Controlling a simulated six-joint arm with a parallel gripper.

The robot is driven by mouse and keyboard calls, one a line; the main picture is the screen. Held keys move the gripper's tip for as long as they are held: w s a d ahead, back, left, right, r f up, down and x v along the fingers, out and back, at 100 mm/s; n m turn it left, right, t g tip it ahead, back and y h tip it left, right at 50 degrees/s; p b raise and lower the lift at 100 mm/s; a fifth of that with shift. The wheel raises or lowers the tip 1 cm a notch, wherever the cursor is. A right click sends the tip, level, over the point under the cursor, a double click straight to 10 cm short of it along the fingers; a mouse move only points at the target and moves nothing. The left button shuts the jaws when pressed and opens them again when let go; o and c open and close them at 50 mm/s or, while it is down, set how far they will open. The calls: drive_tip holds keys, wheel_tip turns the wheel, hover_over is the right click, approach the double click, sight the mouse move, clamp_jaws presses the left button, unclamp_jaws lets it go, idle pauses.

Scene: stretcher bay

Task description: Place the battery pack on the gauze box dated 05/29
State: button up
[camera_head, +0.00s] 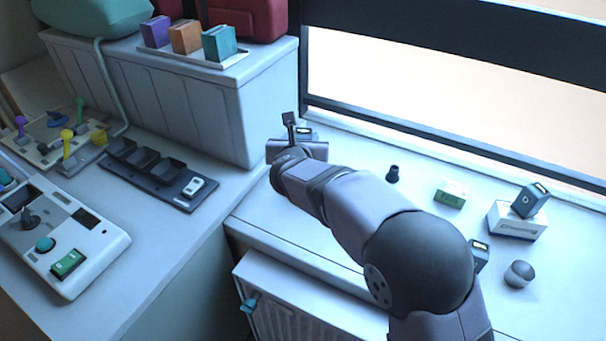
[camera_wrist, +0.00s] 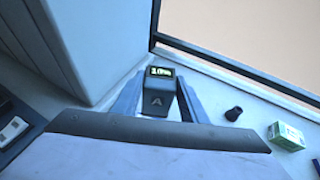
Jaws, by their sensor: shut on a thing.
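My gripper (camera_wrist: 160,88) is shut on a dark grey block with a lit yellow display and a letter A, which looks like a battery pack (camera_wrist: 158,103). In the head view the pack (camera_head: 304,131) shows partly behind my gripper (camera_head: 294,138), near the wall corner at the back of the white counter. A small green and white box (camera_head: 451,194) lies to the right; it also shows in the wrist view (camera_wrist: 286,136). A white and blue box (camera_head: 516,222) lies farther right with a dark block marked D (camera_head: 530,201) on it. No date is readable on either box.
A small black cup-like piece (camera_head: 393,174) stands between my gripper and the green and white box. Another dark block with a display (camera_head: 481,253) is partly behind my arm. A round grey-topped piece (camera_head: 519,273) stands at the right. The window sill (camera_head: 440,150) bounds the back.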

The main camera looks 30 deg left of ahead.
drive_tip(key=shift+f, duration=4.35)
drive_tip(key=shift+f, duration=0.15)
drive_tip(key=o, duration=1.4)
drive_tip(key=shift+r+p, duration=0.2)
drive_tip(key=shift+p, duration=0.1)
drive_tip(key=shift+s+d+b, duration=0.1)
drive_tip(key=shift+s+b, duration=0.2)
drive_tip(key=b+v, duration=0.2)
drive_tip(key=v, duration=0.9)
drive_tip(key=shift+s+r+b, duration=0.15)
drive_tip(key=shift+b, duration=0.25)
